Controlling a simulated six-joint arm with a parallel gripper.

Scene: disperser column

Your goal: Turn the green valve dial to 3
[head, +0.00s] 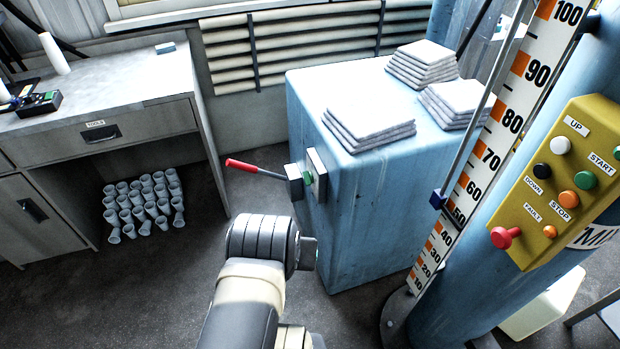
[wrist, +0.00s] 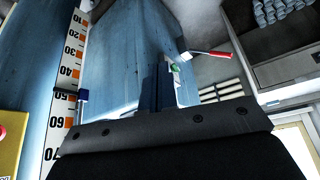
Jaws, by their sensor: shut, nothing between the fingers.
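The green dial (head: 308,178) is a small round part on the left side of the blue cabinet (head: 350,220), between a grey box with a red-handled lever (head: 245,166) and a pale plate (head: 317,172). Its markings are too small to read. In the wrist view the green dial (wrist: 174,67) shows just right of my fingers, partly hidden by them. My gripper (wrist: 158,68) is shut and empty, pointing toward the cabinet's dial side. In the head view my arm's end stands in front of and below the dial, apart from it; the fingers are mostly hidden there.
The red lever sticks out left of the dial. Stacks of grey cloths (head: 368,125) lie on the cabinet. A blue column with a scale (head: 480,150) and yellow button panel (head: 560,185) stands right. A desk (head: 100,105) stands left; floor between is free.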

